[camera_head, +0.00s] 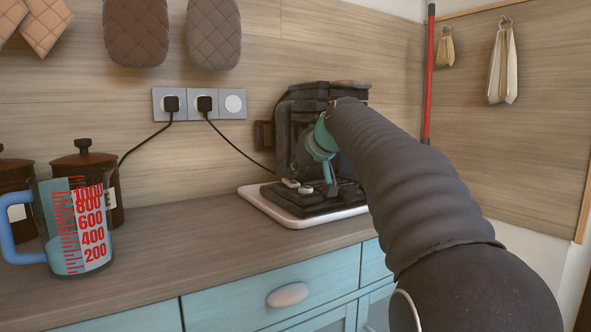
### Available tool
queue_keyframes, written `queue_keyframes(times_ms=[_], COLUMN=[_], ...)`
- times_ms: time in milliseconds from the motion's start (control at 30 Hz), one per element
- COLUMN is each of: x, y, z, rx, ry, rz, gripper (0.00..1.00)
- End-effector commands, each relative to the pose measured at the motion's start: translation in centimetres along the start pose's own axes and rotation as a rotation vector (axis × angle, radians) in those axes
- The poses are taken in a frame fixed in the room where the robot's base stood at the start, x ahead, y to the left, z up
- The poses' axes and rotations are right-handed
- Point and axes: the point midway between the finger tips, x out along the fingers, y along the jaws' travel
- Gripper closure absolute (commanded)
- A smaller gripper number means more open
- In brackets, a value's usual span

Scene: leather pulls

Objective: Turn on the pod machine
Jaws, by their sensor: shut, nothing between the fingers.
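The pod machine (296,112) is dark and stands on the counter against the back wall, right of centre. My arm reaches in from the lower right and covers much of its right side and front. My gripper (329,184), teal, is in front of the machine, pointing down over its base. It looks shut and empty. Whether it touches the machine cannot be told.
A white-rimmed tray (262,207) lies under the machine. Cords run from the wall sockets (199,104). A measuring jug (75,225) and brown canisters (87,165) stand at the left. The counter (190,245) between jug and tray is clear. Teal drawers (235,295) are below.

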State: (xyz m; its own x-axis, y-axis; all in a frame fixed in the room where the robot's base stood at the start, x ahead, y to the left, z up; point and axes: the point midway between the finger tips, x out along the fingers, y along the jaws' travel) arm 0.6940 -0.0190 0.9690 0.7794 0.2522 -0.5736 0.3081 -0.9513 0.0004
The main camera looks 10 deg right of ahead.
Motion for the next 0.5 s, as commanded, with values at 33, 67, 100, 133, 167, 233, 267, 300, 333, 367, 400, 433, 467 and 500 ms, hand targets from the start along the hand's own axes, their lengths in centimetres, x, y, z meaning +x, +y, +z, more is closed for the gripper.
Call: queue_keyframes(times_ms=[33,67,100,133,167,233,267,300,333,367,400,433,467,500], x=[-0.06,-0.01,0.09,0.17,0.25,0.55,0.56,0.56,0.57,0.58,0.58,0.58,0.57,0.54], y=[-0.01,-0.01,-0.03,-0.04,-0.04,-0.01,0.00,0.00,0.00,0.01,0.01,0.01,0.02,0.03], z=[-0.29,-0.30,-0.30,-0.29,-0.26,0.30,0.32,0.33,0.34,0.37,0.42,0.47,0.53,0.65], rx=[0.000,-0.001,0.000,0.000,0.000,0.000,0.000,0.001,0.001,0.001,0.001,0.001,0.001,0.001], ry=[-0.017,-0.028,-0.042,-0.054,-0.066,-0.061,-0.061,-0.061,-0.061,-0.061,-0.062,-0.062,-0.063,-0.063], rz=[-0.001,-0.002,-0.003,-0.003,-0.003,-0.002,-0.002,-0.002,-0.002,-0.002,-0.002,-0.002,-0.002,-0.002], gripper=[1.00,1.00,1.00,1.00,1.00,1.00,1.00,1.00,1.00,1.00,1.00,1.00,1.00,1.00])
